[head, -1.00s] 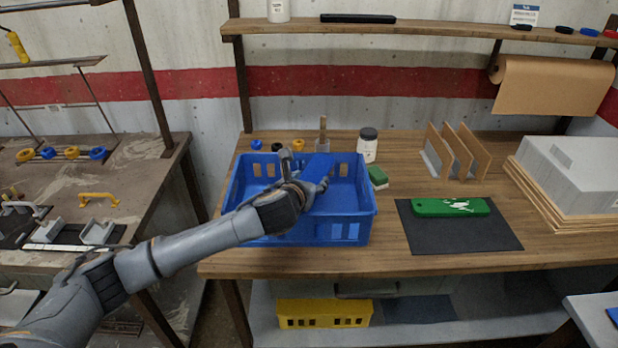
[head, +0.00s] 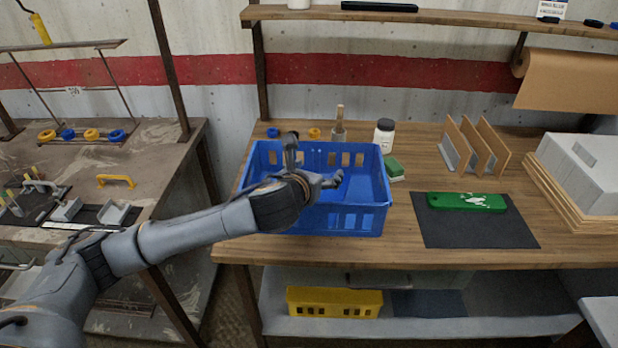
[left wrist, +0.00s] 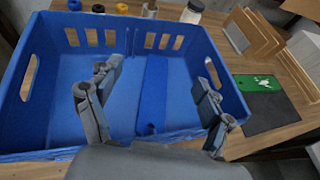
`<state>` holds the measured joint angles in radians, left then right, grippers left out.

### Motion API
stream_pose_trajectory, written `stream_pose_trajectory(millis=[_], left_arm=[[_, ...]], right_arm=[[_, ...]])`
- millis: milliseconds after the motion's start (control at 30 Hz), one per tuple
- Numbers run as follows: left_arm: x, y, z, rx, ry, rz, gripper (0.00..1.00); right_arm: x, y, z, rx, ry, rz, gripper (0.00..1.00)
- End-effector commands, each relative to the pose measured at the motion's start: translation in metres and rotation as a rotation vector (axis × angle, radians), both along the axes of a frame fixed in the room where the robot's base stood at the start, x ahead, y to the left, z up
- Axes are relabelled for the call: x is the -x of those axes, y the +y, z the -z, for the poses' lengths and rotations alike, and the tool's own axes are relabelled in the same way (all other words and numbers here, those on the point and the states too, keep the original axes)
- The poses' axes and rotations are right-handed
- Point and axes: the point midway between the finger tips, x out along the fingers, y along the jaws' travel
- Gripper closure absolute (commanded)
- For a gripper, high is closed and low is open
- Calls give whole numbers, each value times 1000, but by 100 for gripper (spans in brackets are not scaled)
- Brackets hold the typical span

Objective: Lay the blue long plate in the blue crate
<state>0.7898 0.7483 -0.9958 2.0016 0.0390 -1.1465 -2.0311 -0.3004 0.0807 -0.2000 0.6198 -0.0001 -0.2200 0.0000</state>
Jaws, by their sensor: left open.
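The blue crate (head: 345,220) stands on the wooden workbench; its near wall and the inside also show in the left wrist view (left wrist: 30,130). The blue long plate (left wrist: 152,95) lies flat on the crate floor in the left wrist view, running from the far wall towards the near side. In the head view it blends with the blue floor and I cannot make out its outline. My left gripper (head: 316,162) is over the crate, fingers spread wide and empty; in the left wrist view its fingers (left wrist: 155,95) stand apart on both sides of the plate. My right gripper is out of view.
A green sponge (head: 394,168) and a white jar (head: 384,136) stand right of the crate. A green plate (head: 466,201) lies on a dark mat (head: 470,230). A brush in a cup (head: 338,132) is behind the crate. A yellow crate (head: 335,303) sits on the lower shelf.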

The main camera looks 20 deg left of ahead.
Motion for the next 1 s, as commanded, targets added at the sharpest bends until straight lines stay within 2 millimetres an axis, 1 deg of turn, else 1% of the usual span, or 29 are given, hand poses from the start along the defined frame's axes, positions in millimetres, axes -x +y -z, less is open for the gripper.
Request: stream_pose_trajectory(millis=[33,100,200,333,500,867,967,1000], left_arm=[[10,1,-4,-1,-1,1,20],[22,1,-8,0,0,2,20],[35,1,-14,0,0,2,20],[47,2,-19,0,1,0,20],[53,2,-21,1,1,0,20],[52,2,-21,0,1,0,20],[55,-1,-18,28,10,-7,20],[58,-4,-13,63,21,-15,20]], right_arm=[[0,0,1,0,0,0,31],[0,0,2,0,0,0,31],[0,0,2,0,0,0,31],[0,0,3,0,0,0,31],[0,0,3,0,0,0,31],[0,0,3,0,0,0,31],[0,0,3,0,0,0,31],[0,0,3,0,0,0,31]])
